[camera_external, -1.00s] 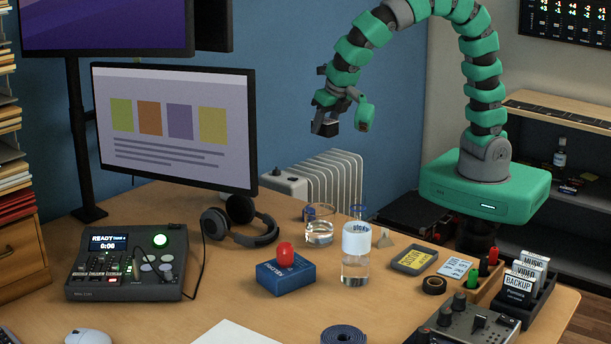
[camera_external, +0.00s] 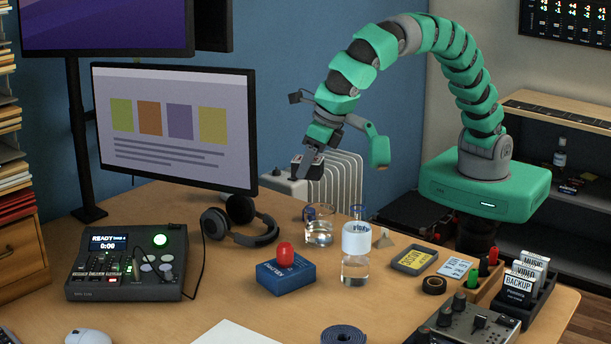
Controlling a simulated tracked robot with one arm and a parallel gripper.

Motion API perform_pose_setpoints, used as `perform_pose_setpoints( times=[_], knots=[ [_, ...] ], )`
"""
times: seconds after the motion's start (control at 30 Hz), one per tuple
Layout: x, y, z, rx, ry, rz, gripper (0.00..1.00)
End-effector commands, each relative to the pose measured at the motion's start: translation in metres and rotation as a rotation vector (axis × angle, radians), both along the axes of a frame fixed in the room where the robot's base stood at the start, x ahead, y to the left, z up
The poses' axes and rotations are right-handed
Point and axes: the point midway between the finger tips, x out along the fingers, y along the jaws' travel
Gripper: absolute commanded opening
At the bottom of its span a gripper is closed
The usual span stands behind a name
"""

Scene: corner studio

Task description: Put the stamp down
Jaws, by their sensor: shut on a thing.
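My gripper (camera_external: 308,164) hangs from the arched arm, high over the back of the desk, in front of the white radiator. It is shut on a small dark block, the stamp (camera_external: 297,166), partly hidden by the grey finger. The stamp is in the air, well above the desk top (camera_external: 200,305) and apart from everything on it. Below it and slightly left stands a blue box (camera_external: 287,278) with a red knob (camera_external: 285,254) on top.
The monitor (camera_external: 175,125) rises at the left. Bare desk lies in front of the box, around the white paper (camera_external: 235,333).

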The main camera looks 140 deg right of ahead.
Motion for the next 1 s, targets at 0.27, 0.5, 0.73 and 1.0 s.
perform_pose_setpoints(
  times=[0.27, 0.5, 0.73, 1.0],
  knots=[
    [0.053, 0.094, -0.009, 0.000, 0.001, 0.183, 0.16],
    [0.069, 0.139, -0.014, -0.001, 0.004, 0.267, 0.16],
    [0.078, 0.170, -0.017, 0.000, 0.003, 0.323, 0.16],
    [0.081, 0.182, -0.033, -0.001, 0.003, 0.344, 0.16]
  ],
)
